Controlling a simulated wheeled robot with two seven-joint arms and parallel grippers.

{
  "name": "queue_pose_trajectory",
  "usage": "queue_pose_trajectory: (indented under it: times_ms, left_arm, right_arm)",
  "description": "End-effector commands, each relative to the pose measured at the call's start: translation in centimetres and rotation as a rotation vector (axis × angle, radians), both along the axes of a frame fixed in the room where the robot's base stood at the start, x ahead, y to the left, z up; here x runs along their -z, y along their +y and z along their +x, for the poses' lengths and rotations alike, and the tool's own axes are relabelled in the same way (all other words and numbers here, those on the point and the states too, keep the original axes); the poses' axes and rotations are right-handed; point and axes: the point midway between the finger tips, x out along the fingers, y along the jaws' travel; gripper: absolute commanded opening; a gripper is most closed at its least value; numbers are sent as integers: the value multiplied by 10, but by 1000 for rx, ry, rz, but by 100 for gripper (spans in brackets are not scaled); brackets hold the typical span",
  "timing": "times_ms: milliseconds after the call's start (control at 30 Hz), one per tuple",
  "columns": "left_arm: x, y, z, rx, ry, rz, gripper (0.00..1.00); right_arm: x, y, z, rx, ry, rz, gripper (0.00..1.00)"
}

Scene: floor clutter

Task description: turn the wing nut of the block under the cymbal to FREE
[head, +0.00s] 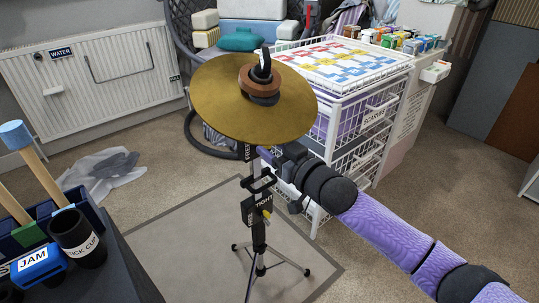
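The brass cymbal (225,95) sits tilted on top of a black stand, with brown and dark round pieces and a black loop above it. Below it, a dark label (247,151) reads FREE, partly covered by the cymbal's edge. Lower on the stand, another dark label (262,204) seems to read TIGHT, with a small yellow part (267,215) beside it. My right gripper (266,167) reaches in from the right and is at the stand's post, between the labels. I cannot clearly make out the wing nut or whether the fingers touch it. My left gripper is out of view.
A white wire drawer unit (345,110) stands just behind my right gripper. The stand's tripod (262,265) rests on a grey mat (180,255). A dark table (112,270) with a black cup (77,235) is at lower left. A crumpled plastic sheet (100,172) lies on the floor.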

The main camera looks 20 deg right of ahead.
Motion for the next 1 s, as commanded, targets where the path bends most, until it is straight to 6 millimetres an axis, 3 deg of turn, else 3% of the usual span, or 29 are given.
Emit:
queue_pose_trajectory:
  times_ms: [367, 600, 1000]
  left_arm:
    - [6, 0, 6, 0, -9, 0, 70]
    - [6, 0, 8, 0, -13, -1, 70]
    - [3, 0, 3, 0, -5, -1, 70]
  right_arm:
    - [-1, 2, 7, 1, 0, -2, 51]
    - [-1, 2, 7, 1, 0, -2, 0]
    - [-1, 3, 7, 1, -5, -16, 0]
